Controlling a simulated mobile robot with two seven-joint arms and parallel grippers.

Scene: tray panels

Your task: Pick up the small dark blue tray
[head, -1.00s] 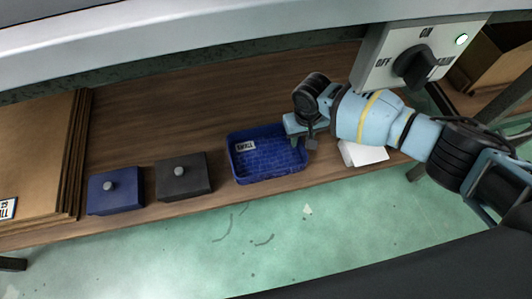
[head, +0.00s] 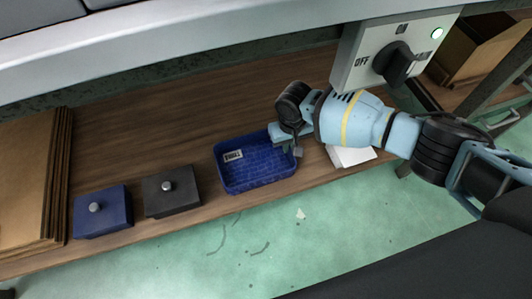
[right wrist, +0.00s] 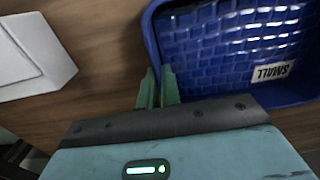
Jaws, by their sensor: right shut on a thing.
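The small dark blue tray (head: 250,179) stands on the wooden shelf below the counter in the head view, with a white label inside. In the right wrist view the tray (right wrist: 215,95) fills the upper right, and its label reads SMALL. My right gripper (head: 294,148) is at the tray's right wall. In the right wrist view the gripper's green fingers (right wrist: 159,85) are shut on that wall, one on each side of it. I cannot tell whether the tray is clear of the shelf. My left gripper is not in view.
A dark blue lidded box (head: 103,216) and a black lidded box (head: 170,194) stand left of the tray. Flat cardboard (head: 28,185) is stacked at the far left. A white block (head: 350,156) lies right of the tray. A switch box (head: 388,62) hangs above my right arm.

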